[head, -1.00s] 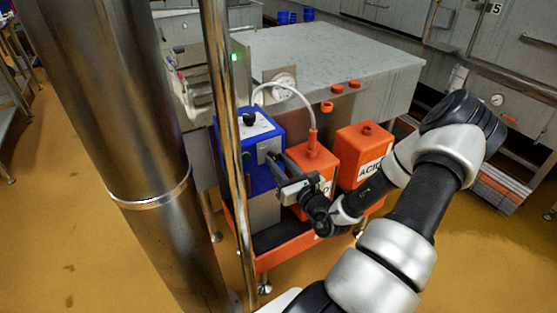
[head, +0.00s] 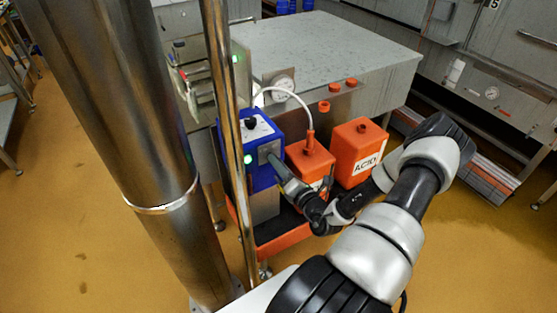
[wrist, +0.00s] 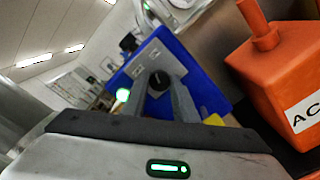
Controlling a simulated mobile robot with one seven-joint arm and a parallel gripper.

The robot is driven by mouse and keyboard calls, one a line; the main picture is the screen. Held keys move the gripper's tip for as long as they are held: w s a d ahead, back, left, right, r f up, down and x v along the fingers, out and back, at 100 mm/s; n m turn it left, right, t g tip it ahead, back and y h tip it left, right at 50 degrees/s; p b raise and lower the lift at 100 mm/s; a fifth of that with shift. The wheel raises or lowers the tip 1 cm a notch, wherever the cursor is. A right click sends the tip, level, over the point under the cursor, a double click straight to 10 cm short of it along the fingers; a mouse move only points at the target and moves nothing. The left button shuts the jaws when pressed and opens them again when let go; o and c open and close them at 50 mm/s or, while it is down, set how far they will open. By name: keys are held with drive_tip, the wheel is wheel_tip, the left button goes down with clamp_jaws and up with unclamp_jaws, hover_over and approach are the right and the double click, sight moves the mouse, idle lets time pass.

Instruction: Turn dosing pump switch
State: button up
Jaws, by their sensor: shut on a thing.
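The dosing pump is a blue box (head: 236,165) with a pale top in the head view, and its blue casing also shows in the wrist view (wrist: 205,65). Its switch is a round black knob (wrist: 159,80) on the pale grey front panel. My gripper (head: 273,158) reaches the panel from the right. In the wrist view its two fingers (wrist: 160,92) sit on either side of the knob, shut on it. The fingers hide the switch in the head view.
An orange canister (head: 308,158) with a white hose stands close right of the pump, by my wrist. Another orange canister (head: 345,160) marked ACID stands beyond it. Both are in an orange tray (head: 285,242). A steel table (head: 330,45) is behind. A black dial (head: 250,122) tops the pump.

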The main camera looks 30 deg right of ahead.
drive_tip(key=shift+m+p, duration=0.3)
drive_tip(key=shift+m, duration=0.3)
drive_tip(key=o, duration=1)
drive_tip(key=s, duration=1.1)
drive_tip(key=s+a, duration=0.1)
drive_tip(key=s, duration=0.5)
drive_tip(key=shift+s+p, duration=0.25)
drive_tip(key=shift+p, duration=0.1)
